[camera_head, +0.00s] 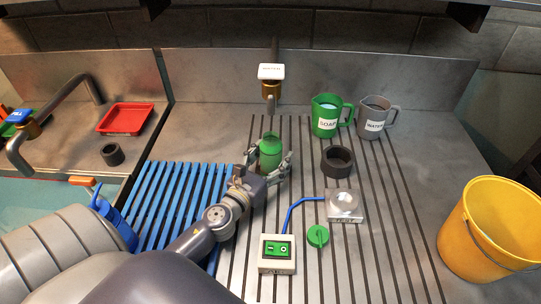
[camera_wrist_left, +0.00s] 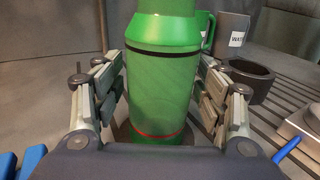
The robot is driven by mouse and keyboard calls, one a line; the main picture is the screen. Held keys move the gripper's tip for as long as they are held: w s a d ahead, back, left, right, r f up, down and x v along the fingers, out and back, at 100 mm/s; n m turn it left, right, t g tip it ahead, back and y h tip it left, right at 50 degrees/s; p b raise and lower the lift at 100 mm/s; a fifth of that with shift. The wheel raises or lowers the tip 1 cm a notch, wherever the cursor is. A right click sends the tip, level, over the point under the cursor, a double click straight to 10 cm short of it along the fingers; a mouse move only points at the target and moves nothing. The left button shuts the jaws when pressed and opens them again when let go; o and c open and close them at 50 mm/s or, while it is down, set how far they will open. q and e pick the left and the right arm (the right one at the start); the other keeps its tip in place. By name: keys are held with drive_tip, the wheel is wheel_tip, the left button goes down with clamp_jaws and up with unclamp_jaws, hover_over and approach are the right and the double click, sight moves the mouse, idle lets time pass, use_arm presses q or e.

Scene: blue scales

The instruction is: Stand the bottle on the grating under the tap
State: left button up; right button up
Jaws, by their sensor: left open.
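A green bottle (camera_head: 270,154) stands upright on the slatted metal counter, a little in front of the tap (camera_head: 270,92) with the white label plate. The grating (camera_head: 257,126) looks like the dark-slotted part of the counter; its exact bounds are hard to tell. My left gripper (camera_head: 268,168) is open with a finger on each side of the bottle. The left wrist view shows the bottle (camera_wrist_left: 160,85) upright between the spread fingers, with gaps visible beside it. The bottle's base is partly hidden by the gripper. My right gripper is not in view.
A green SOAP mug (camera_head: 326,117) and grey WATER mug (camera_head: 375,118) stand right of the tap. A yellow bucket (camera_head: 490,230) stands far right.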

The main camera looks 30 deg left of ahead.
use_arm(q)
drive_tip(key=shift+r+p, duration=0.45)
drive_tip(key=shift+r, duration=0.05)
drive_tip(key=shift+s+r, duration=0.15)
drive_tip(key=s+b, duration=0.1)
drive_tip(key=s, duration=0.2)
drive_tip(key=s+b, duration=0.2)
drive_tip(key=s, duration=0.2)
drive_tip(key=s+b, duration=0.1)
drive_tip(key=s, duration=0.2)
drive_tip(key=shift+s+d+f, duration=0.2)
drive_tip(key=shift+d, duration=0.2)
drive_tip(key=shift+s+r+b, duration=0.2)
drive_tip(key=shift+s+b, duration=0.15)
drive_tip(key=shift+s, duration=0.3)
